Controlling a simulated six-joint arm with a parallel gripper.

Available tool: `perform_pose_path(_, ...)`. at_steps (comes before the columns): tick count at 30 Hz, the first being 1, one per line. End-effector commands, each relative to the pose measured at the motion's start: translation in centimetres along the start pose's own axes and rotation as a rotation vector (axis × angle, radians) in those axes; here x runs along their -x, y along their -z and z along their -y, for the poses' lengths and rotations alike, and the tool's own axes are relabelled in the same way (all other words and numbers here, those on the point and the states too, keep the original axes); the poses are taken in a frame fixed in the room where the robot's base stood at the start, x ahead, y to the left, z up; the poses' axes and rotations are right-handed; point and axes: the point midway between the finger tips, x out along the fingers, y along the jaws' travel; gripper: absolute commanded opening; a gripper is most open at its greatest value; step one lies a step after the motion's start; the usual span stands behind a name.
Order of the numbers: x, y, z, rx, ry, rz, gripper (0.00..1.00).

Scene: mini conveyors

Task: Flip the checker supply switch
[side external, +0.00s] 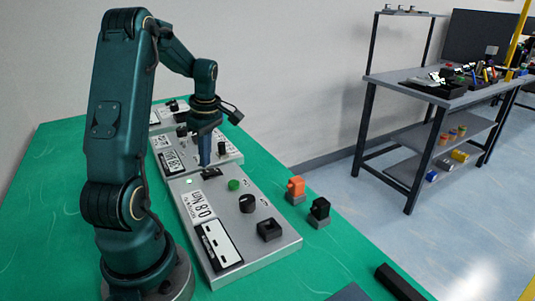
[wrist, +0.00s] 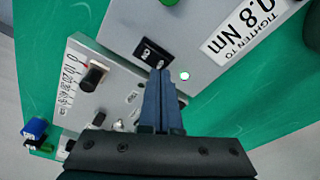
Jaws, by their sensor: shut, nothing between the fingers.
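A small black rocker switch (side external: 211,173) with white marks sits on the near grey panel (side external: 262,214), the one labelled 0.8 Nm; I take it to be the checker supply switch. It also shows in the wrist view (wrist: 150,50), partly behind my fingertips. My gripper (side external: 205,164) points down with its blue fingers together and empty, its tips right at the switch's edge. In the wrist view the tips (wrist: 160,72) overlap the switch's lower edge; I cannot tell whether they touch it. A small round lamp (wrist: 184,76) beside the switch glows white-green.
The near panel also carries a green button (side external: 233,184), a black knob (side external: 247,203) and a black square block (side external: 270,231). More grey panels stand behind it. An orange block (side external: 296,187) and a black block (side external: 319,210) stand to the right on the green mat (side external: 75,160).

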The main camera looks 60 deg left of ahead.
Motion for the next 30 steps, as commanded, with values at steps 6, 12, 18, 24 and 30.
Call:
perform_pose_path(6,0.0,0.0,0.0,0.0,0.0,0.0,0.0)
perform_pose_path(12,-0.03,0.0,0.0,0.0,0.0,0.0,0.0)
perform_pose_path(18,-0.29,-0.03,-0.02,0.0,0.0,0.0,0.0)
perform_pose_path(24,-0.58,-0.08,-0.01,0.0,0.001,0.0,0.0)
perform_pose_path(30,-0.88,-0.13,0.0,0.0,0.001,0.0,0.0)
